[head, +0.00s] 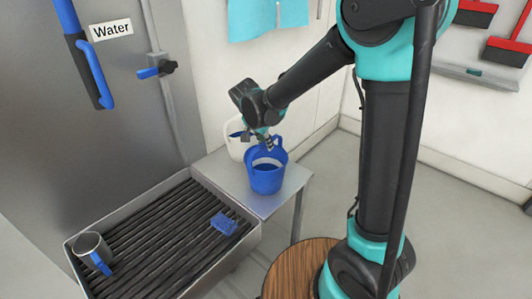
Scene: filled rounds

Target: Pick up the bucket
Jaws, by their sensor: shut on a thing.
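A blue bucket (266,179) stands upright on the small grey side table, near its middle. My gripper (268,145) reaches down to the bucket's raised back rim from above and is shut on it. The fingertips are small and partly hidden by the arm's wrist, so the exact contact is hard to see. The bucket's inside looks dark blue. I cannot tell whether its base touches the table or is slightly above it.
A white bucket (236,143) stands behind the blue one, close to the wall. A slatted drain tray (160,238) at left holds a metal mug (90,250) and a blue sponge (223,223). A tap with a blue lever (148,73) is above. Floor at right is clear.

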